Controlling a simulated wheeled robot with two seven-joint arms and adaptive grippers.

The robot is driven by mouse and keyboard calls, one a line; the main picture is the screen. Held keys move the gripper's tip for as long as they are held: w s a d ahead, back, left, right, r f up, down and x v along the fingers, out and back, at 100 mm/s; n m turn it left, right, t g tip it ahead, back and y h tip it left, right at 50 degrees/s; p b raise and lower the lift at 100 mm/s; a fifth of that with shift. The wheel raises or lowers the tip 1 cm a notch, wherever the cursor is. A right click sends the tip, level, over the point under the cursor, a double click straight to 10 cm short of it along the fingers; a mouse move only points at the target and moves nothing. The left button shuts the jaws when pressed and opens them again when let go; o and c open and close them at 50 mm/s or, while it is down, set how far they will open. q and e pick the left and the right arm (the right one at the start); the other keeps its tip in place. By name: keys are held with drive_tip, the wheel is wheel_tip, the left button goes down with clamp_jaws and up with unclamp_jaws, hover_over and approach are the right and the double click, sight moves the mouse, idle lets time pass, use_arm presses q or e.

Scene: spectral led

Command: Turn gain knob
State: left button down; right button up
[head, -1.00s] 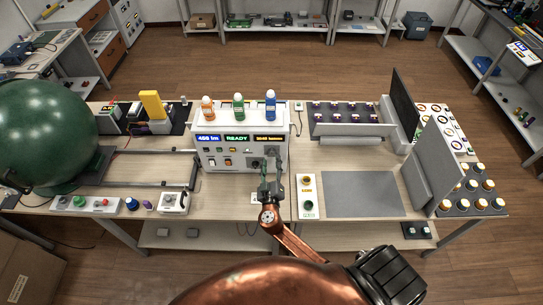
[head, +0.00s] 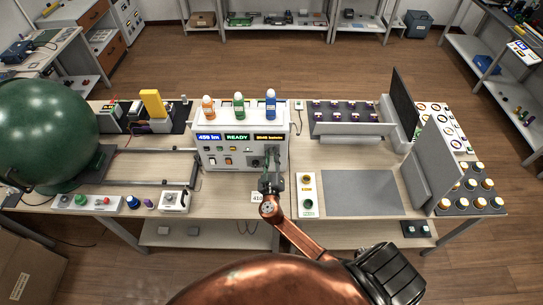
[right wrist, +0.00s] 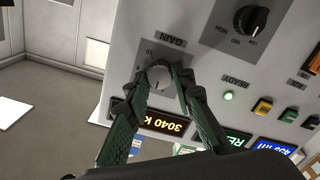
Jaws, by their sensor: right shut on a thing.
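In the head view the right gripper (head: 271,166) reaches the lower right of the box front and hides the knob. My left gripper cannot be made out.
The box has lit displays (head: 237,137), and a black dial (right wrist: 250,19) beside the gain knob. Orange, green and blue bottles (head: 239,105) stand on top. A yellow-and-green button panel (head: 307,194) lies right of my gripper. A large green sphere (head: 40,135) is at the left.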

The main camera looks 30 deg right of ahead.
clamp_jaws()
drive_tip(key=n+b, duration=0.2)
drive_tip(key=n, duration=0.1)
drive_tip(key=shift+f, duration=0.2)
drive_tip(key=shift+n+b, duration=0.85)
drive_tip(key=shift+n, duration=1.25)
drive_tip(key=shift+a+r, duration=0.1)
drive_tip(key=o, duration=0.8)
unclamp_jaws()
